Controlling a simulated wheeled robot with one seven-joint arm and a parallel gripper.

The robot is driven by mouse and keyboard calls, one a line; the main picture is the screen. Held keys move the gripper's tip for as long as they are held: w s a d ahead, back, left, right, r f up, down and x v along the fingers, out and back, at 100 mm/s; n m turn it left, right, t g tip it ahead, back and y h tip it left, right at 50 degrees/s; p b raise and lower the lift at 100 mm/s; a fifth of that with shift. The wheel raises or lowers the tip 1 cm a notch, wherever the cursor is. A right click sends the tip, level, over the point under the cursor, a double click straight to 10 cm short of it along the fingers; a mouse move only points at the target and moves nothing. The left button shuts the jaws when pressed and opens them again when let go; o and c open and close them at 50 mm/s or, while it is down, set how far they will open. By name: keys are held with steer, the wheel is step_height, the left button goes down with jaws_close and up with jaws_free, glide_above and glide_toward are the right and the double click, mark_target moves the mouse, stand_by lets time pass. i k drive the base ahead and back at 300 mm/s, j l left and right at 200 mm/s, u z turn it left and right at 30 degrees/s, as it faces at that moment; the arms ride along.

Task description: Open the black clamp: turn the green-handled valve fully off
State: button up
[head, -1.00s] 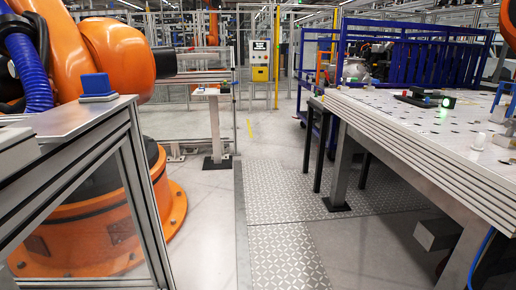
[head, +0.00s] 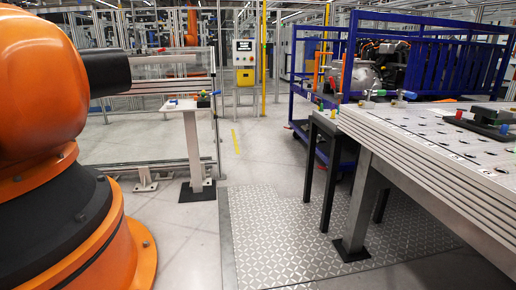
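A black fixture (head: 484,123) with small red and blue parts lies on the perforated table (head: 425,128) at the right; it may be the black clamp, but whether it is open or shut is too small to tell. Small blue and green fittings (head: 380,93) stand at the table's far edge. A small fitting with green and blue parts (head: 207,94) sits on a pale pedestal (head: 193,140) left of centre. I cannot tell which of these, if any, is the green-handled valve, nor how its handle is set. My gripper is not in view.
A large orange robot (head: 45,100) on a round base fills the left. A blue rack (head: 440,55) stands behind the table. A yellow and white control box (head: 245,62) stands at the back. The floor between is clear, with a patterned metal plate (head: 285,235).

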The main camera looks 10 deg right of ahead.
mark_target(369, 92)
steer(key=i+j+z, duration=0.15)
steer(key=i+z, duration=0.15)
steer(key=i, duration=0.2)
steer(key=i+j+z, duration=0.3)
steer(key=i, duration=0.2)
steer(key=i+j+z, duration=0.3)
steer(key=i, duration=0.2)
steer(key=i+j+z, duration=0.1)
steer(key=i+j, duration=0.15)
steer(key=i, duration=0.25)
steer(key=i+j+z, duration=0.1)
steer(key=i+j, duration=0.25)
steer(key=i+u, duration=0.2)
steer(key=z, duration=0.2)
steer(key=k, duration=0.05)
